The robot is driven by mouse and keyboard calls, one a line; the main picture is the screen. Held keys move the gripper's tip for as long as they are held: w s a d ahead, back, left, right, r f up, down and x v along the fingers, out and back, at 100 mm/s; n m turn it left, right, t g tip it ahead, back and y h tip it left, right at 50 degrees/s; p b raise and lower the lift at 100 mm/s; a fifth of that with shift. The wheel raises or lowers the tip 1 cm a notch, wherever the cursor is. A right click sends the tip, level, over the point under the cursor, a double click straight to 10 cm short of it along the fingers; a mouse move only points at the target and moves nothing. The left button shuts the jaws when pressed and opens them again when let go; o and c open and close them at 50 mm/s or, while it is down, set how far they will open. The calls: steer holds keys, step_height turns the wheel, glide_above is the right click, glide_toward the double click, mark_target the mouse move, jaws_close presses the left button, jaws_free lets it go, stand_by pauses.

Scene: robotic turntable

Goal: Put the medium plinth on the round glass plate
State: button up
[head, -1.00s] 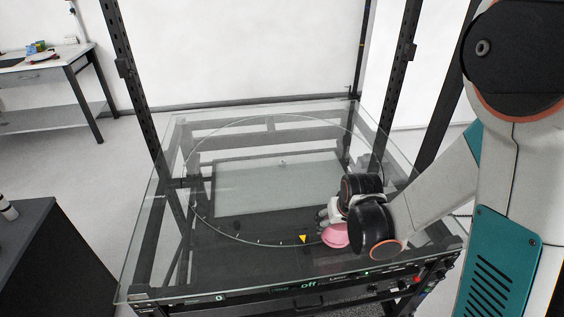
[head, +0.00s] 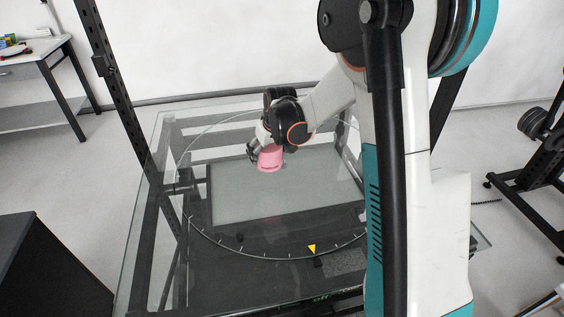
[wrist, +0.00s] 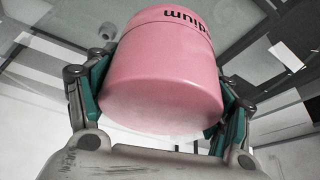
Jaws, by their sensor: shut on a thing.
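The medium plinth is a pink cylinder (head: 270,158) with black lettering, upside down in the wrist view (wrist: 160,70). My gripper (head: 262,148) is shut on it; in the wrist view its green-padded fingers (wrist: 160,105) press both sides. The round glass plate (head: 250,228) is the clear disc with a tick-marked rim on the table. The plinth appears over the back-middle part of the disc, seemingly above the glass; the exact gap is hard to judge. My arm hides part of the disc's right side.
A yellow triangle marker (head: 312,249) sits at the disc's front rim. A black upright post (head: 112,85) stands at the left. A dark cabinet (head: 45,265) is front left, and a workbench (head: 35,60) is back left. The glass front is clear.

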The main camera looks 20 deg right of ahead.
steer(key=w+d+r+n, duration=0.1)
steer(key=w+d+r, duration=0.8)
steer(key=w+r, duration=0.1)
step_height(320, 180, down, 20)
steer(key=b, duration=0.6)
steer(key=shift+d+f+b, duration=0.1)
steer(key=shift+b, duration=0.3)
steer(key=o, duration=1.2)
steer(key=p+v, duration=0.4)
steer(key=v, duration=0.8)
steer(key=shift+d, duration=0.2)
